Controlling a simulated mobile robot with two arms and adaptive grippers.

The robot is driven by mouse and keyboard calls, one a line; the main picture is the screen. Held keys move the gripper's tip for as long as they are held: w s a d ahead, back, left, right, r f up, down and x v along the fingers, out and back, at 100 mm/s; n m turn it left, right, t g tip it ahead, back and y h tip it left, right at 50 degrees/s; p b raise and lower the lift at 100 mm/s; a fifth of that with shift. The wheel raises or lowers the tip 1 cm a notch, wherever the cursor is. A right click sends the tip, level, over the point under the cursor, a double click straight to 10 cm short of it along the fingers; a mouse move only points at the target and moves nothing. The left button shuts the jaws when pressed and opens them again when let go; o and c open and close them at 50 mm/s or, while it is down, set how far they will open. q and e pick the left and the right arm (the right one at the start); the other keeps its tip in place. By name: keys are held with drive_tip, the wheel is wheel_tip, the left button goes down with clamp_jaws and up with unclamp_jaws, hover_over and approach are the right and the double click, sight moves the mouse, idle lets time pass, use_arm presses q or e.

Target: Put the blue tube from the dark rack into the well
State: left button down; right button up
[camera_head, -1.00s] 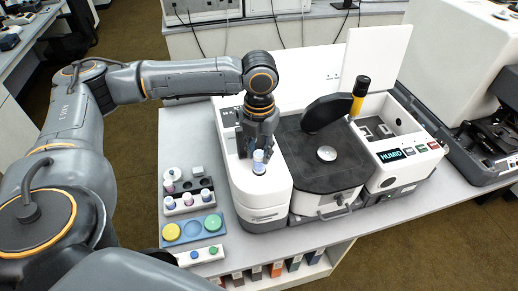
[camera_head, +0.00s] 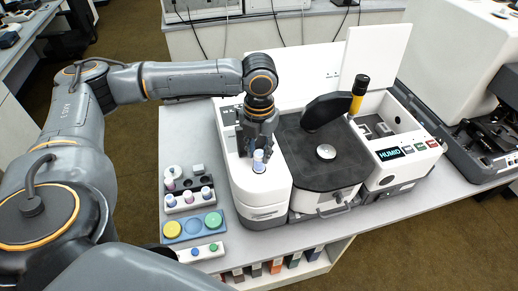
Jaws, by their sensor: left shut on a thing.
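My left gripper (camera_head: 258,148) points down over the rounded white housing (camera_head: 262,192) at the left of the instrument. It is shut on a small tube with a blue-violet upper part (camera_head: 258,155) and a pale lower part. The tube is upright, its lower end at or just above the housing's top. The well is hidden or too small to make out, so I cannot tell whether the tube is in it. The dark rack (camera_head: 182,185) stands on the bench to the left, with a pinkish tube at its left end. My right gripper is not in view.
A white rack (camera_head: 189,204) with several tubes, a blue tray (camera_head: 186,238) with coloured discs and a white strip (camera_head: 203,253) with two caps stand left of the instrument. The dark stage (camera_head: 322,165) with its raised black arm (camera_head: 324,110) is close right of my gripper.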

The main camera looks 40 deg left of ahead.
sight(259, 162)
use_arm(q)
drive_tip(key=shift+f, duration=1.2)
drive_tip(key=shift+f+b, duration=0.3)
drive_tip(key=shift+f, duration=0.65)
idle(0.5)
drive_tip(key=shift+f+p, duration=0.2)
drive_tip(key=shift+p, duration=0.15)
idle(0.6)
drive_tip(key=c, duration=0.6)
unclamp_jaws()
drive_tip(key=shift+o, duration=0.2)
